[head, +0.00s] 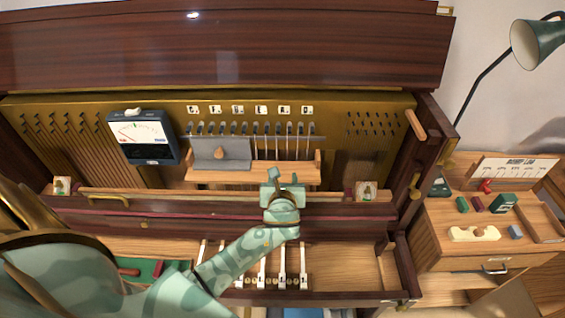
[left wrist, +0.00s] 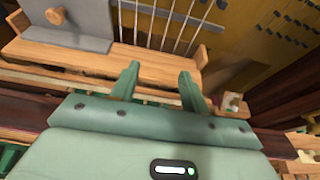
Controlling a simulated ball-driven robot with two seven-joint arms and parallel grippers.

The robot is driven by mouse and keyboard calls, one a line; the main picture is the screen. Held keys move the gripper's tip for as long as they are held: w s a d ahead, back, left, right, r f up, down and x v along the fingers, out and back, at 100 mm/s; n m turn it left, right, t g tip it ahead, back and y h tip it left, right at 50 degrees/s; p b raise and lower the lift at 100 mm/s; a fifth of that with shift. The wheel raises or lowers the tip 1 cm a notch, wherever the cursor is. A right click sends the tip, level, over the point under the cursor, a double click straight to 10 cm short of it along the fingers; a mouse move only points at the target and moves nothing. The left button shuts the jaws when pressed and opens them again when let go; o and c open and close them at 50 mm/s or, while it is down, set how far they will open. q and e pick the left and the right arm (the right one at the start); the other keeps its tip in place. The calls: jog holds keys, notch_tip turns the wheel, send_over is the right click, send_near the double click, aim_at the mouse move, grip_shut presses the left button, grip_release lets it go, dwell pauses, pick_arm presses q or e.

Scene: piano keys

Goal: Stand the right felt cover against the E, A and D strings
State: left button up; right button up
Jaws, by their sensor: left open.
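A grey felt cover (head: 222,153) with a round wooden knob stands on the left part of the wooden ledge (head: 290,172), in front of the left strings. It also shows at the top left of the left wrist view (left wrist: 98,18). The right-hand strings (head: 290,141), below the A and D letter cards (head: 284,110), are bare. I see no second felt cover. My left gripper (head: 285,176) is open and empty, in front of the ledge's right part. In the left wrist view its two fingers (left wrist: 158,85) point towards the ledge below the bare strings. My right gripper is out of view.
A meter (head: 143,137) stands left of the strings. White keys (head: 282,267) lie below. A side cabinet (head: 480,230) at right holds small items and a lamp (head: 537,42) leans over it.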

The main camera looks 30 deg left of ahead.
pick_arm(q)
jog(key=shift+s+d+r, duration=0.1)
jog(key=shift+s+d, duration=0.15)
jog(key=shift+s, duration=0.2)
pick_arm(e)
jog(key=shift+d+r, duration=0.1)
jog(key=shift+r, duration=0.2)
